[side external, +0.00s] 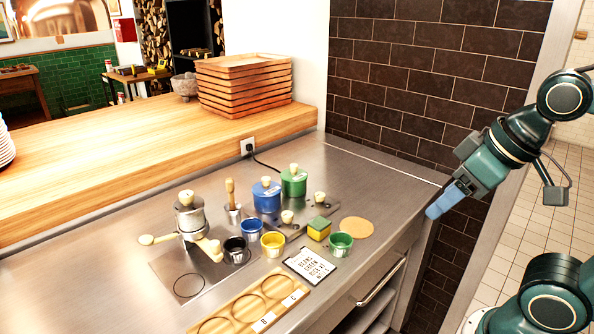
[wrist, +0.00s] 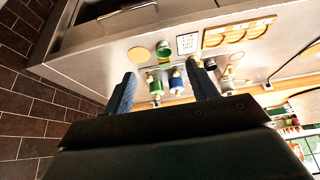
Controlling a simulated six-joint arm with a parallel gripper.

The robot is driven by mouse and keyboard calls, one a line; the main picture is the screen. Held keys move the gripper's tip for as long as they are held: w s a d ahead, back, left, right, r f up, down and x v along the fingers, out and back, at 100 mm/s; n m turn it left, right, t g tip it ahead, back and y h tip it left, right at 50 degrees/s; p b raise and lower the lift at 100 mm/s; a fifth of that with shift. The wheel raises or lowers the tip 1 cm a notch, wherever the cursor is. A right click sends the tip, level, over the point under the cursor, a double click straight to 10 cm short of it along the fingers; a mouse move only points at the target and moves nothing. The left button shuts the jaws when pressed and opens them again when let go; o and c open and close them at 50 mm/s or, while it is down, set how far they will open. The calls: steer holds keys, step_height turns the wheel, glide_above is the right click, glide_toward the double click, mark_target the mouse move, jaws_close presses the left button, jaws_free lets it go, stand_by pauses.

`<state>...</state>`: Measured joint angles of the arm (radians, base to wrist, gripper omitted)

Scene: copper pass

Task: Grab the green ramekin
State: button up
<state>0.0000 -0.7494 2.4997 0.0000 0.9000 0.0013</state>
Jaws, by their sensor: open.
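The green ramekin (side external: 341,244) stands upright on the steel counter, near its front edge, just in front of a flat tan disc (side external: 356,228). In the wrist view the green ramekin (wrist: 164,51) shows beyond and between the fingertips, small and far off. My gripper (side external: 437,208) is off to the right of the counter's edge and above it, well apart from the ramekin. In the wrist view my gripper (wrist: 161,69) has its two blue fingers spread wide, with nothing held between them.
A green and yellow sponge (side external: 319,229) sits close left of the ramekin, and a printed card (side external: 311,265) lies in front. Yellow (side external: 272,244), blue (side external: 252,229) and black (side external: 236,250) ramekins stand farther left. Lidded green (side external: 294,184) and blue (side external: 266,197) pots stand behind.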

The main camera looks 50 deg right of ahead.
steer(key=shift+w, duration=0.1)
steer(key=m+g, duration=0.6)
steer(key=m, duration=1.1)
glide_above(341, 240)
steer(key=s+a, duration=0.1)
steer(key=a, duration=0.1)
step_height(341, 240, down, 7)
steer(key=shift+s+f, duration=0.15)
steer(key=shift+s, duration=0.05)
steer(key=shift+f, duration=0.15)
steer(key=shift+f, duration=4.15)
steer(key=shift+w+d+f, duration=0.1)
steer(key=shift+f, duration=2.5)
